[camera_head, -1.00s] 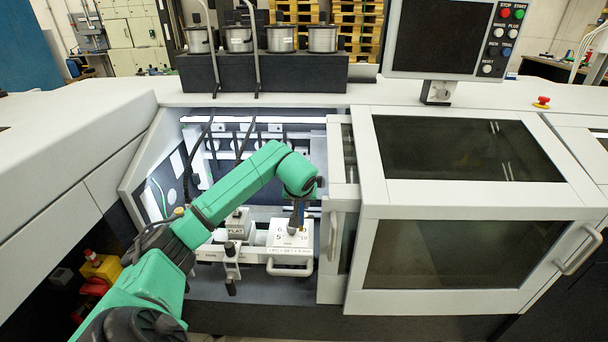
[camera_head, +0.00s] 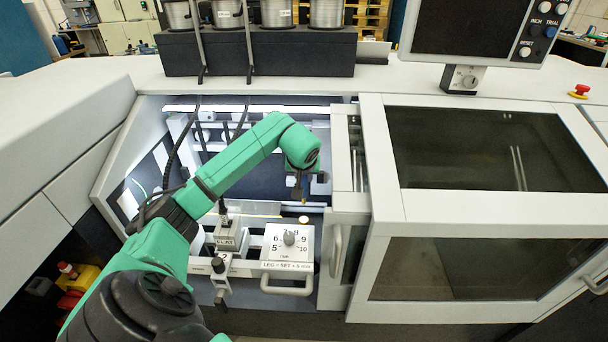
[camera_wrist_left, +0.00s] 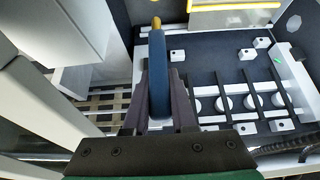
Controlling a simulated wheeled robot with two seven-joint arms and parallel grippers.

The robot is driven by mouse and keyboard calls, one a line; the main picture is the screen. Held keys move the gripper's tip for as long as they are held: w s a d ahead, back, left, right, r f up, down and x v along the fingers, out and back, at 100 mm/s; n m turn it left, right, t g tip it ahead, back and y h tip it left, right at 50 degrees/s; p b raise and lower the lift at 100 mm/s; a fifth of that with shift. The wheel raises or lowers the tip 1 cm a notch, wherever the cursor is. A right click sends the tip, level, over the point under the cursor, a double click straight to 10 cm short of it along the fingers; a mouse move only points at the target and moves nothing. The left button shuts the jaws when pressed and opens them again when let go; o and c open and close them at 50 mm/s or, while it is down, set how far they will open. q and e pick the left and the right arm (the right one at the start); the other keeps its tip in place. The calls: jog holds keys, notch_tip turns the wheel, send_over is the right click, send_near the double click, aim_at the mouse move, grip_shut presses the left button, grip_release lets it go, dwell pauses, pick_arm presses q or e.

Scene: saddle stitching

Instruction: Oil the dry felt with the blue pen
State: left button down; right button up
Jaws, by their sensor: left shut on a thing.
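My left gripper (camera_head: 298,186) is shut on the blue pen (camera_wrist_left: 159,78), which shows between the dark fingers in the left wrist view. The pen's yellow tip points away from the gripper. In the head view the gripper hangs inside the open machine bay, behind the dial block, and the pen is mostly hidden there. A small pale round pad (camera_head: 303,219) lies just below the gripper; I cannot tell surely whether it is the felt. The gripper appears apart from it. My right gripper is not in view.
A white dial block (camera_head: 288,246) with a handle and a smaller block marked FLAT (camera_head: 229,236) stand at the bay's front. The glazed machine cover (camera_head: 478,148) bounds the bay on the right. Wire spools (camera_head: 277,13) stand above.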

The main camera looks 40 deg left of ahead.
pick_arm(q)
jog(key=shift+s, duration=0.15)
notch_tip(320, 180, down, 6)
jog(key=b, duration=0.4)
jog(key=shift+w, duration=0.25)
jog(key=shift+f+b, duration=0.65)
jog(key=shift+f, duration=0.25)
jog(key=shift+r, duration=0.1)
notch_tip(320, 180, up, 4)
jog(key=p, duration=0.3)
